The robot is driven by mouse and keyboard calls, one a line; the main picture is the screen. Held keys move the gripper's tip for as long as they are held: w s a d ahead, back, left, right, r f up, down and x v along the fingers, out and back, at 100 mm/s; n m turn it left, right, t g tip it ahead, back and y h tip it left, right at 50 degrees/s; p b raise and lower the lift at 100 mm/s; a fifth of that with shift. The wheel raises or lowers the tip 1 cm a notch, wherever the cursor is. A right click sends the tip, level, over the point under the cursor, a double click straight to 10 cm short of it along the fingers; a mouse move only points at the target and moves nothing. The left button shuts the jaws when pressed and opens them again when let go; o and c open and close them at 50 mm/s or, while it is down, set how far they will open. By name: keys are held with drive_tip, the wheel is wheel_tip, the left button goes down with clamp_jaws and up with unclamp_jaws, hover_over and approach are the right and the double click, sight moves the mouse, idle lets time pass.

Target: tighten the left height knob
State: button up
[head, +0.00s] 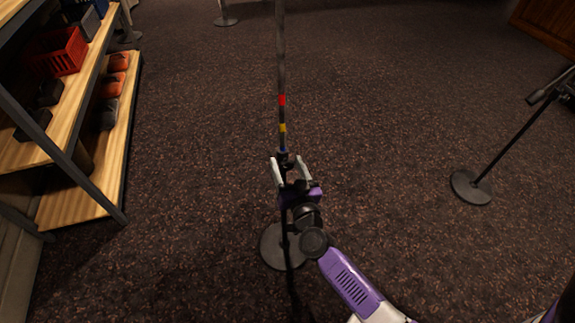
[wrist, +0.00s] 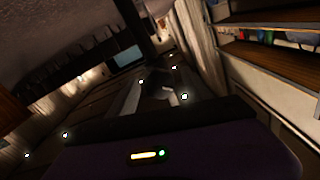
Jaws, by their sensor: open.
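A microphone stand stands in the middle of the head view, with a dark upright pole (head: 281,60) and a round base (head: 270,248) on the carpet. The pole carries red, yellow and blue bands. Just below the blue band is a small dark knob or collar (head: 284,157). My gripper (head: 287,162) is open, with its two pale fingers on either side of the pole at the knob's height. I cannot tell whether they touch the knob. My purple wrist hides part of the lower pole. The wrist view is dark and shows no clear knob.
Another stand (head: 470,187) is at the right, and a further stand base (head: 226,20) is at the top. A wooden shelf unit (head: 75,190) on the left holds a red crate (head: 62,52) and shoes. The carpet between them is clear.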

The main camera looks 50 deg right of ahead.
clamp_jaws()
drive_tip(key=shift+m, duration=0.8)
unclamp_jaws()
drive_tip(key=v, duration=0.7)
drive_tip(key=shift+s+a+p, duration=0.25)
drive_tip(key=shift+s+p, duration=0.1)
